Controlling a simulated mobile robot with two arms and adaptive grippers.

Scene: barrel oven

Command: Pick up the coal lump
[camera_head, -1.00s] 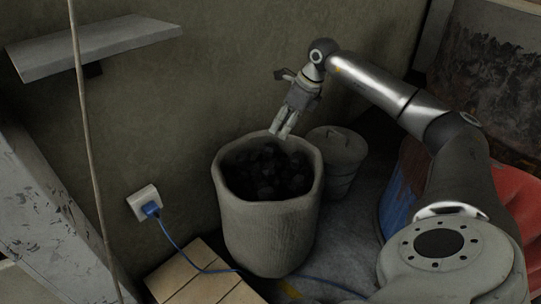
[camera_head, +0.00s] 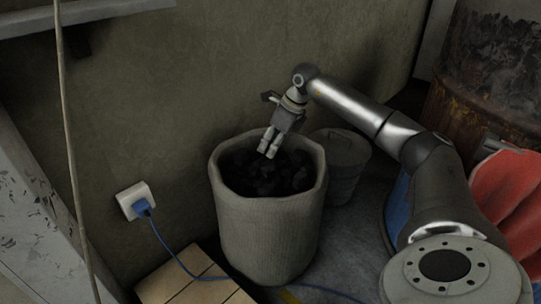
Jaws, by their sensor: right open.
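Black coal lumps (camera_head: 262,181) fill the inside of a tall grey, rough-sided container (camera_head: 265,235) in the middle of the view. Single lumps are hard to tell apart in the dark heap. My right gripper (camera_head: 268,151) points down over the container's opening, just above the coal near the back rim. It is open and empty, and I cannot tell whether the tips touch the coal. My left gripper is not in view.
A lidded grey bin (camera_head: 342,160) stands close behind the container to the right. A wall socket (camera_head: 135,201) with a blue cable is at left. Pale boards (camera_head: 190,278) lie on the floor in front. A rusty barrel (camera_head: 480,90) stands at back right.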

